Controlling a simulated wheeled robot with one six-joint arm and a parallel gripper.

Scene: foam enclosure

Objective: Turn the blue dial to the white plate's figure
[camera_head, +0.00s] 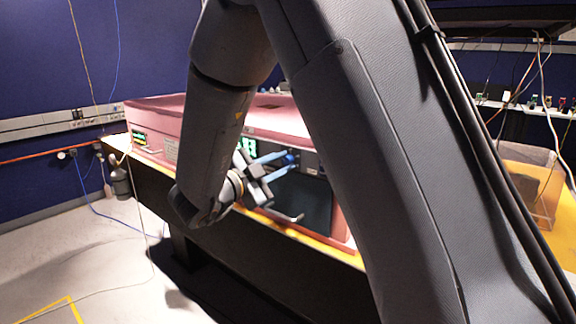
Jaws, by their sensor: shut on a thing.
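The blue dial (291,158) sits on the front panel of a pink foam-covered box, and only a small part of it shows. My gripper (288,162) reaches it from the left with its two light-blue fingers, and their tips are shut on the dial. A green lit display (247,145) is just left of the dial, partly covered by my gripper. I cannot make out a white plate with a figure near the dial. The dial's pointer and marks are too small to read.
The pink box (180,112) stands on a bench with a yellow edge (325,249). A dark door (305,203) with a pale handle lies below the dial. Another green display (139,137) is at the box's left end. A clear bin (530,185) stands at right.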

